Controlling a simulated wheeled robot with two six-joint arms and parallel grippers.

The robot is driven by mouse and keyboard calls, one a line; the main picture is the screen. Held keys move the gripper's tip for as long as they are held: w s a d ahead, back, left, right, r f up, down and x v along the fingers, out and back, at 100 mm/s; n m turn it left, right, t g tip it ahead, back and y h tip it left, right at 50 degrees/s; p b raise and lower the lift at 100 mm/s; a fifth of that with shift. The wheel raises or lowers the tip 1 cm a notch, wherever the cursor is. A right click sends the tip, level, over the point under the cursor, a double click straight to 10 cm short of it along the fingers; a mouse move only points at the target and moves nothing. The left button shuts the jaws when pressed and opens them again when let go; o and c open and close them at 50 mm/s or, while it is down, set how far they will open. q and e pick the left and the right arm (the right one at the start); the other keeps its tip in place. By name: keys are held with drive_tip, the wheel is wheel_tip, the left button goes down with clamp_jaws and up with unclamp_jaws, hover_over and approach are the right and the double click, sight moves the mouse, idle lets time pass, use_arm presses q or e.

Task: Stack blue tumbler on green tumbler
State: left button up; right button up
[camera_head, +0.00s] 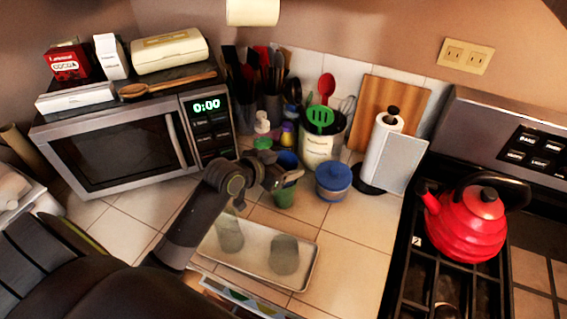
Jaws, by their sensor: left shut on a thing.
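The blue tumbler (287,159) is upright on the counter side behind the tray, its rim showing just above my left gripper (286,179). The green tumbler (284,197) shows directly below the gripper, in line under the blue one. My left gripper is shut on the blue tumbler. The fingers cover the place where the two tumblers meet, so I cannot tell whether they touch or how deep one sits in the other. My right gripper is not in view.
A utensil crock (322,148) and paper towel holder (384,155) stand behind. The microwave (120,148) is left, the red kettle (466,225) right.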

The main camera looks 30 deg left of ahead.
use_arm(q)
drive_tip(key=shift+f, duration=0.4)
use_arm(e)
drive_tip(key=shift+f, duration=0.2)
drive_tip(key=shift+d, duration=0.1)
use_arm(q)
drive_tip(key=o, duration=1)
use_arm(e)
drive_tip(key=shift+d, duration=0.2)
use_arm(q)
drive_tip(key=shift+r, duration=0.2)
drive_tip(key=shift+r+b+v, duration=0.15)
drive_tip(key=shift+b+v, duration=0.05)
drive_tip(key=shift+v, duration=2.9)
drive_tip(key=shift+r+b+v, duration=0.1)
drive_tip(key=shift+b+v, duration=0.1)
drive_tip(key=shift+v, duration=2.9)
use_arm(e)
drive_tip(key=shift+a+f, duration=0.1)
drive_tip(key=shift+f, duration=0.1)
use_arm(q)
drive_tip(key=shift+w, duration=0.15)
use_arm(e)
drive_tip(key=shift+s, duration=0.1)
